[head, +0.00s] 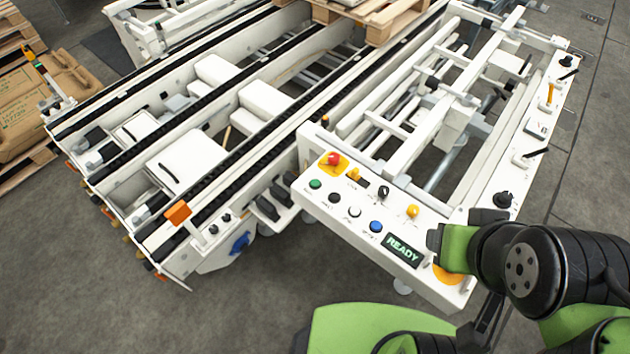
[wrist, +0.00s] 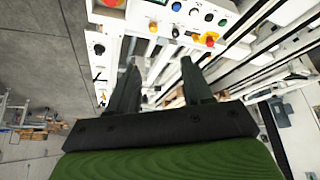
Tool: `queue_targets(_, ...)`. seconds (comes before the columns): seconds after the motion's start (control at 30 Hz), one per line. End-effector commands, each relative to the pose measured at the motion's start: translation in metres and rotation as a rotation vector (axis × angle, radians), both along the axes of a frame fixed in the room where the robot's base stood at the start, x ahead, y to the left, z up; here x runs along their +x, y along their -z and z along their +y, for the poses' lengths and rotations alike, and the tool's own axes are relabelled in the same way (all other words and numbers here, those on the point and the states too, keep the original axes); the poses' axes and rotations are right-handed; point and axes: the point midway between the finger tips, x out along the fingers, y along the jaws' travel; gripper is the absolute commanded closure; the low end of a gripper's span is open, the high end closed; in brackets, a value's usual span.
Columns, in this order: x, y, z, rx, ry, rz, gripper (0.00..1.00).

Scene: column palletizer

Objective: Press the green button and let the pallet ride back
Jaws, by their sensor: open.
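The green button (head: 315,184) is at the left end of the white control panel (head: 330,206), below a red mushroom button (head: 333,159) on a yellow plate. The green button also shows at the top of the wrist view (wrist: 222,22). A green READY display (head: 403,250) is lit on the panel. My gripper (head: 434,238) is by the panel's right end, beside the display and apart from the green button. In the wrist view its two fingers (wrist: 160,78) are spread with nothing between them. A wooden pallet (head: 400,22) is partly visible at the top edge, on the conveyor.
Black, white, blue (head: 376,226) and yellow controls sit close together on the panel. A white conveyor (head: 165,235) with dark chains runs diagonally at the left. Cardboard (head: 20,110) on pallets lies at far left. Bare floor is in front.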

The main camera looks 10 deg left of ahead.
Motion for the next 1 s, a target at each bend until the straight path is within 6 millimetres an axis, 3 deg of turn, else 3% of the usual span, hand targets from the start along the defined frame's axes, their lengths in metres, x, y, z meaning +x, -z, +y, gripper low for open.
queue_targets(0.07, 0.0, 0.0, 0.0, 0.0, 0.0, 0.0, 0.63)
queue_targets(0.3, 0.0, 0.0, 0.0, 0.0, 0.0, 0.0, 0.99)
queue_targets(1.0, 0.0, 0.0, 0.0, 0.0, 0.0, 0.0, 1.0)
